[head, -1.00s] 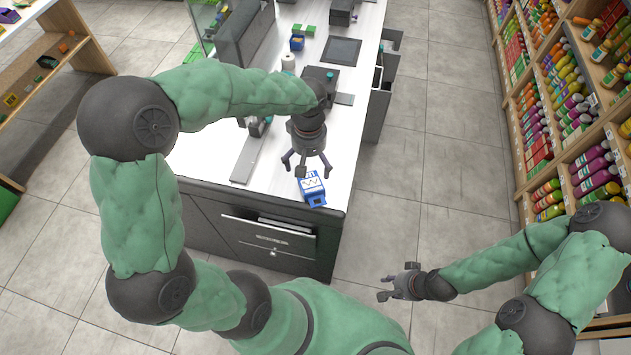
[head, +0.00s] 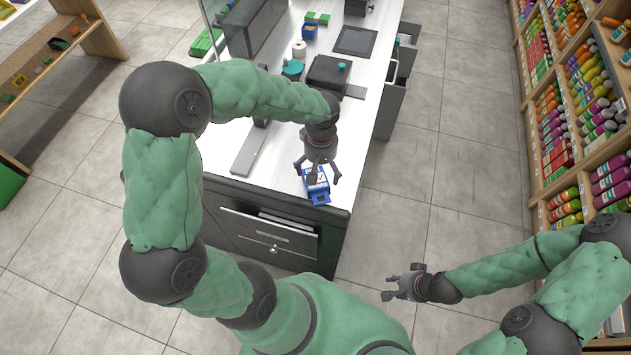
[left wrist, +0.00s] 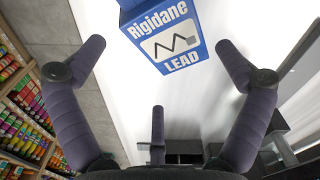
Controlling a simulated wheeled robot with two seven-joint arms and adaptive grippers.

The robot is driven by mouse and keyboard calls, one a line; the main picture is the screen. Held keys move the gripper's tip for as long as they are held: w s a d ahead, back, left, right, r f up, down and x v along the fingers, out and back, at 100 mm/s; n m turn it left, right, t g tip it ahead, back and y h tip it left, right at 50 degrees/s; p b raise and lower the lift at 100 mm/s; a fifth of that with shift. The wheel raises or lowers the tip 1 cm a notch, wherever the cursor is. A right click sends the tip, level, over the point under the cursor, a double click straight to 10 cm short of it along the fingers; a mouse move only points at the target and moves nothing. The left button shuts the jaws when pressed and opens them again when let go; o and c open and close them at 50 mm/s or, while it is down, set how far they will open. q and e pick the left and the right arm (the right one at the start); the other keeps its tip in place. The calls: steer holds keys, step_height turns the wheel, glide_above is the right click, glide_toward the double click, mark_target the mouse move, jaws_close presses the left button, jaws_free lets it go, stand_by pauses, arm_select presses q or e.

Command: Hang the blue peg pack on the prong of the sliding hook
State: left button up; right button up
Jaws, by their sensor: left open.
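The blue peg pack (head: 320,196) lies on the near right corner of the white counter (head: 225,131). In the left wrist view the pack (left wrist: 160,33), blue and white with the words "Rigidane" and "LEAD", is at the top, cut off by the edge. My left gripper (head: 318,178) is directly over the pack in the head view, fingers spread, and partly covers it. In the left wrist view its fingers (left wrist: 158,80) are apart with nothing between them. My right gripper (head: 391,288) is open and empty over the floor. I cannot make out the sliding hook or its prong.
A long grey bar (head: 251,150) lies on the counter left of the pack. A dark box (head: 328,74), a white roll (head: 299,48) and a flat dark tablet (head: 356,40) stand farther back. A drawer (head: 268,232) is in the counter front. Stocked shelves (head: 550,130) line the right.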

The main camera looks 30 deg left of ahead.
mark_target(320, 178)
arm_select(q)
steer(key=f, duration=0.4)
steer(key=shift+s+d+b, duration=0.2)
steer(key=shift+s+b, duration=0.2)
steer(key=shift+f, duration=0.4)
steer(key=c, duration=1)
steer(key=shift+r, duration=0.1)
steer(key=shift+c, duration=0.2)
